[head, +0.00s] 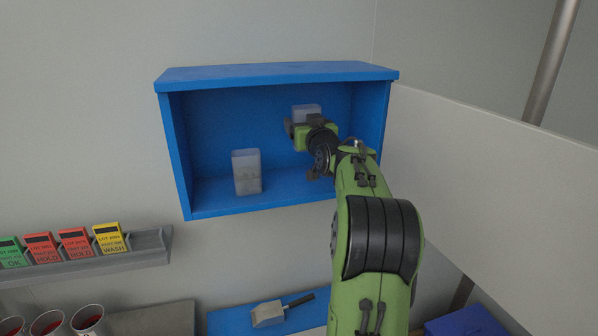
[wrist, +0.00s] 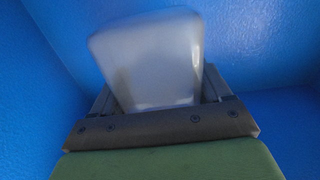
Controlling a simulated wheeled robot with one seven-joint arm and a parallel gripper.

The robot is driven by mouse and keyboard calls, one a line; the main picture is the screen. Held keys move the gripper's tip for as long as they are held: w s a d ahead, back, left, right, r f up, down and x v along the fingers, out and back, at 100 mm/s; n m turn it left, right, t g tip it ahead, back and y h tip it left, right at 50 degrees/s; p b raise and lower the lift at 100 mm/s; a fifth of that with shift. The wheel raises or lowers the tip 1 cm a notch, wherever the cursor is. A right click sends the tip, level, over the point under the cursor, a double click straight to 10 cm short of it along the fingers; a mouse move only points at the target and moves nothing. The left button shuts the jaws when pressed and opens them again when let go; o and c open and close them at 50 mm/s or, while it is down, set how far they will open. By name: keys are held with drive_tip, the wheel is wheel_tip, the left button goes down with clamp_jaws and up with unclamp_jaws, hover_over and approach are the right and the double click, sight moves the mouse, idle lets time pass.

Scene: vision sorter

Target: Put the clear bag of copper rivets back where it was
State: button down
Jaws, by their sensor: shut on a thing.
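My gripper (head: 305,127) is inside the blue wall cabinet, at its right half, above the cabinet floor. It is shut on a translucent, pale block-shaped thing (head: 307,111), which seems to be the clear bag. In the wrist view the bag (wrist: 150,58) stands up between the two jaws (wrist: 158,98), leaning slightly left. No copper rivets can be made out in it. The gripper hides its lower part in the head view. A second, similar clear bag or container (head: 247,170) stands upright on the cabinet floor left of my gripper, with something greyish low inside it.
The blue cabinet (head: 178,150) is open at the front. A pale panel (head: 490,165) stands close on its right. Below are a rail of coloured tags (head: 110,238), a scoop (head: 270,313) on a blue mat and several cups (head: 88,318). The cabinet floor's far left is clear.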

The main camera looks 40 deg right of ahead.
drive_tip(key=f, duration=0.1)
drive_tip(key=s+f, duration=0.1)
drive_tip(key=f, duration=0.3)
drive_tip(key=shift+s+a, duration=0.15)
drive_tip(key=shift+s, duration=0.25)
drive_tip(key=f, duration=0.4)
drive_tip(key=shift+w+f, duration=0.15)
drive_tip(key=shift+w, duration=0.25)
drive_tip(key=shift+f, duration=0.15)
drive_tip(key=shift+s, duration=0.2)
drive_tip(key=shift+f, duration=0.1)
unclamp_jaws()
